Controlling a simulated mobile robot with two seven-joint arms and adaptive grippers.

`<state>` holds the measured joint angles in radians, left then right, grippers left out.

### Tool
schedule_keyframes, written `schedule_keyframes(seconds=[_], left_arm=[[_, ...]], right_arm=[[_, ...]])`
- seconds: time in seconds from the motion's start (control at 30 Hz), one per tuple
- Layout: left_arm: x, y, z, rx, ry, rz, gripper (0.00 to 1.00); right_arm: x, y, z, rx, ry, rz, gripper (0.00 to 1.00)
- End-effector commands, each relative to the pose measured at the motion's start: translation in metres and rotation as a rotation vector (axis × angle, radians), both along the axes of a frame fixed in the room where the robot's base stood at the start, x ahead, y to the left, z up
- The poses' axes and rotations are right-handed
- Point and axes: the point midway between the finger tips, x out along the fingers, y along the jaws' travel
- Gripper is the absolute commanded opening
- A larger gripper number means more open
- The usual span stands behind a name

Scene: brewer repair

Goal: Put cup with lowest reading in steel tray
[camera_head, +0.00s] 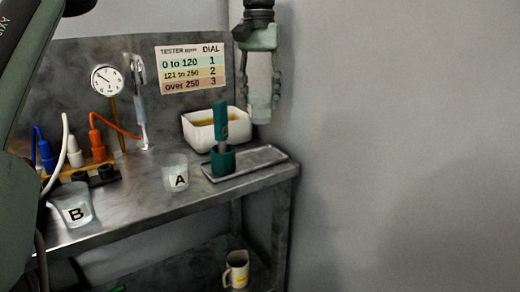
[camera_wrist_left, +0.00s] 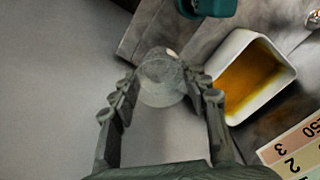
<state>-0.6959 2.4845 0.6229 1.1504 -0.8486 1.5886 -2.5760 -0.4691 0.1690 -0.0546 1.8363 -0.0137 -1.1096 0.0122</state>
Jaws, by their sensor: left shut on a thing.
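My left gripper (camera_head: 260,98) is at the upper right of the head view, pointing down beyond the bench's right end. It is shut on a pale translucent cup (camera_wrist_left: 163,80), seen between the fingers in the left wrist view; no letter shows on it. Clear cup A (camera_head: 177,180) stands on the bench, left of the steel tray (camera_head: 268,157). Clear cup B (camera_head: 75,212) stands at the bench's front left. A teal tester (camera_head: 221,122) stands upright in a teal holder (camera_head: 223,161) at the tray's left part. My right gripper is not in view.
A white tub (camera_head: 196,138) with amber contents stands behind the tray. A tester chart (camera_head: 190,68) and a round dial (camera_head: 107,80) are at the back. Blue, white and orange plugs with cables crowd the left. A mug (camera_head: 236,270) is on the lower shelf.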

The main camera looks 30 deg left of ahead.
Motion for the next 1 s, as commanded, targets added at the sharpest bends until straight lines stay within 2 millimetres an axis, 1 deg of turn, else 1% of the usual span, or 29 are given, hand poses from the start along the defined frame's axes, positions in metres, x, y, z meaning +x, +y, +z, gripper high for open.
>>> schedule_keyframes(seconds=[0.1, 0.23, 0.3, 0.53, 0.7, 0.8, 1.0], left_arm=[[-0.001, 0.000, -0.022, -0.003, 0.004, 0.000, 0.15], [-0.001, 0.000, -0.044, -0.002, 0.004, -0.001, 0.15], [-0.001, 0.000, -0.052, -0.002, 0.003, 0.001, 0.15], [-0.001, 0.000, -0.069, -0.001, 0.002, 0.000, 0.15], [-0.001, 0.000, -0.092, -0.002, 0.004, 0.001, 0.15], [-0.001, 0.000, -0.097, -0.001, 0.001, 0.001, 0.15], [-0.001, 0.000, -0.097, -0.001, 0.001, 0.001, 0.15]], right_arm=[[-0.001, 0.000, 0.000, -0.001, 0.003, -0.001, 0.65], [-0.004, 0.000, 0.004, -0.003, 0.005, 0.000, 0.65], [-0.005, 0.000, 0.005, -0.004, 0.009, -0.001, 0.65], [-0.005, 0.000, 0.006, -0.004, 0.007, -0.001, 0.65], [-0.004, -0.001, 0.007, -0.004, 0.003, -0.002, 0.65], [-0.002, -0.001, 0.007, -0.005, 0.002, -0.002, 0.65], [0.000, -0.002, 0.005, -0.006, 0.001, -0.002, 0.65]])
